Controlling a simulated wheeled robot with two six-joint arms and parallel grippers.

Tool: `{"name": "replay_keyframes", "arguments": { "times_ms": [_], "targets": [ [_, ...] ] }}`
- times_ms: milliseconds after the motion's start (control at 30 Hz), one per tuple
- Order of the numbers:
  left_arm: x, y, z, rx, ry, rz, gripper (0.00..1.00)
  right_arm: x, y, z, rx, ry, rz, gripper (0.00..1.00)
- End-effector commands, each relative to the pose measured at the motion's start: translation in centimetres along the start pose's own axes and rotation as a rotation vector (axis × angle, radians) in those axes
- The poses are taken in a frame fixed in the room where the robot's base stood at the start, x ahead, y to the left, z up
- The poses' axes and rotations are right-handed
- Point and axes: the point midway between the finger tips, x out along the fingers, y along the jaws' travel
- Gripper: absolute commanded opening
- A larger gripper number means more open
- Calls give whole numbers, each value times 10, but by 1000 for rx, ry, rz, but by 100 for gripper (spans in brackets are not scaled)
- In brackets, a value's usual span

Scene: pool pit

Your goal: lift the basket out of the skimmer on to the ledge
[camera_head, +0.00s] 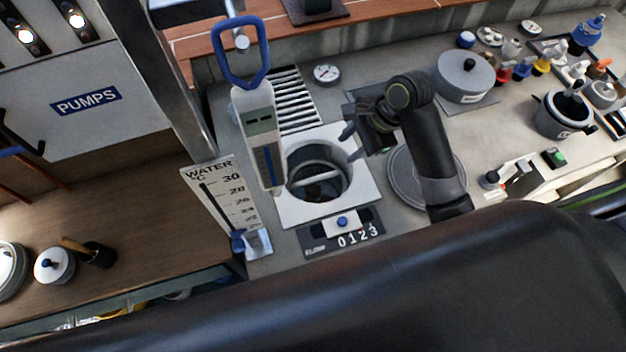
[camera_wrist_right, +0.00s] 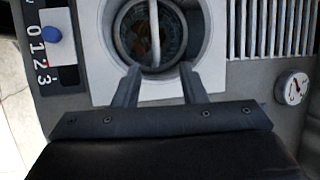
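The skimmer is a round dark well in a pale square plate (camera_head: 299,214) on the grey ledge. The basket (camera_head: 318,190) sits down in the well, with a pale handle bar across its top. In the right wrist view the basket (camera_wrist_right: 142,40) is straight ahead, its handle (camera_wrist_right: 155,30) running away from me. My right gripper (camera_head: 348,144) is open above the plate's right edge; in the wrist view its fingers (camera_wrist_right: 160,72) are apart with nothing between them, just short of the handle. My left gripper is not in view.
A round grey lid (camera_head: 400,180) lies on the ledge right of the well. A slatted grate (camera_head: 290,100) and gauge (camera_head: 327,73) lie behind. A hanging blue-handled tester (camera_head: 257,130) and the flow dial panel (camera_head: 342,235) are close to the plate.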

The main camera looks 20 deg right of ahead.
Motion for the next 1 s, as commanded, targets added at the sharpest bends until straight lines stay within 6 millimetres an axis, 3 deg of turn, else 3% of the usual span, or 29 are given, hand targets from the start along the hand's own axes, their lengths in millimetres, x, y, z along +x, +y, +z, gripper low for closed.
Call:
{"name": "replay_keyframes", "arguments": {
  "times_ms": [167, 533, 1000],
  "targets": [
    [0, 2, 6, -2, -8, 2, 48, 23, -1, 3, 24, -11, 8, 38],
    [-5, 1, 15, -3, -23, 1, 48, 99, 0, 3, 20, -8, 8, 38],
    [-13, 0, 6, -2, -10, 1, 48, 141, 5, 9, 20, -8, 7, 38]
  ]
}}
